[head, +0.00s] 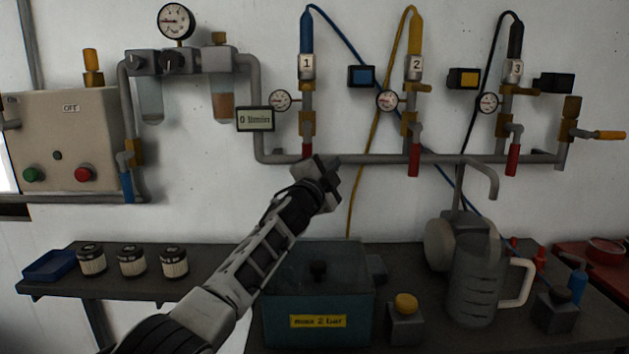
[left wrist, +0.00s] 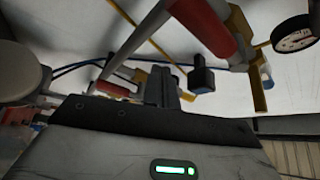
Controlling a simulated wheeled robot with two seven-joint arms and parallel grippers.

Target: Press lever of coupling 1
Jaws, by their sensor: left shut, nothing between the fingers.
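Coupling 1 (head: 307,67) carries a tag with the number 1 and hangs upright on the wall, with a blue plug (head: 306,32) and blue hose at its top. A brass valve (head: 307,122) is below it on the same drop. A sliver of a red handle (head: 307,150) shows under that valve, mostly hidden by my arm. I cannot make out the coupling's own lever. My left gripper (head: 329,174) is shut and empty, below and slightly right of coupling 1, overlapping the grey pipe in the picture. Its fingers (left wrist: 167,86) also show in the left wrist view. My right gripper is not in view.
Coupling 2 (head: 416,67) and coupling 3 (head: 514,70) hang to the right, with red-handled valves below. A round gauge (head: 281,101) sits left of coupling 1's drop. A lidded box (head: 318,318) and a jug (head: 474,285) stand on the bench.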

